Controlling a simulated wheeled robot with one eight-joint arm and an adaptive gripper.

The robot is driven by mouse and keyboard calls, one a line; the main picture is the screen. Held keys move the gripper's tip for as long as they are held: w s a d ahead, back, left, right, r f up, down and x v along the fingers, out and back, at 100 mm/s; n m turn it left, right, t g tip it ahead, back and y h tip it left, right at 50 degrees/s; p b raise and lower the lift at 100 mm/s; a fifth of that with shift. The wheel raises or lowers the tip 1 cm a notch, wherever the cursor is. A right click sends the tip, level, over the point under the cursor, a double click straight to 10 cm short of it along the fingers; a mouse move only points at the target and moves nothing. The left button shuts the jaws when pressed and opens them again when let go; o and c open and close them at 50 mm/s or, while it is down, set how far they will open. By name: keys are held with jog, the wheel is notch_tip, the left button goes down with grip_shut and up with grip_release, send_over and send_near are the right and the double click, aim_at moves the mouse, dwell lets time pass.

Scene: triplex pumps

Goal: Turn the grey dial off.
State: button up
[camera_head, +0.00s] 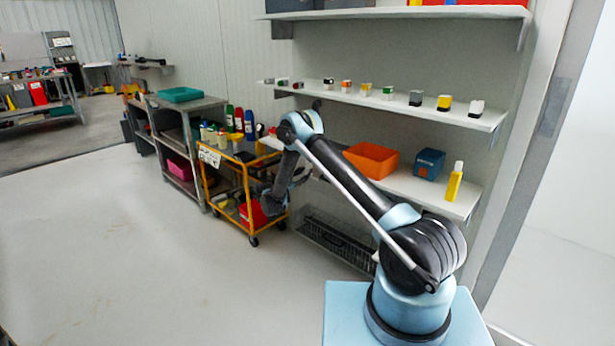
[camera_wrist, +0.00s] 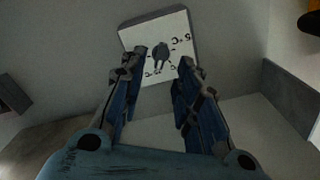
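The plate is the face of a grey box. My gripper (camera_wrist: 161,63) is open, with its two blue and black fingers spread below and to either side of the dial. Nothing is between the fingers. I cannot tell how far the fingertips are from the plate. In the head view, my gripper (camera_head: 273,201) hangs at the end of my arm, in front of the yellow cart. I cannot make out the dial there.
The yellow cart (camera_head: 245,187) carries bottles. Wall shelves (camera_head: 425,107) on the right hold several small boxes, an orange bin (camera_head: 371,159), a blue box (camera_head: 429,163) and a yellow bottle (camera_head: 455,181). A grey workbench (camera_head: 190,103) stands behind. The floor at left is clear.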

aim_at(310, 172)
jog(key=shift+x, duration=2.1)
grip_shut()
jog(key=shift+s+d, duration=0.1)
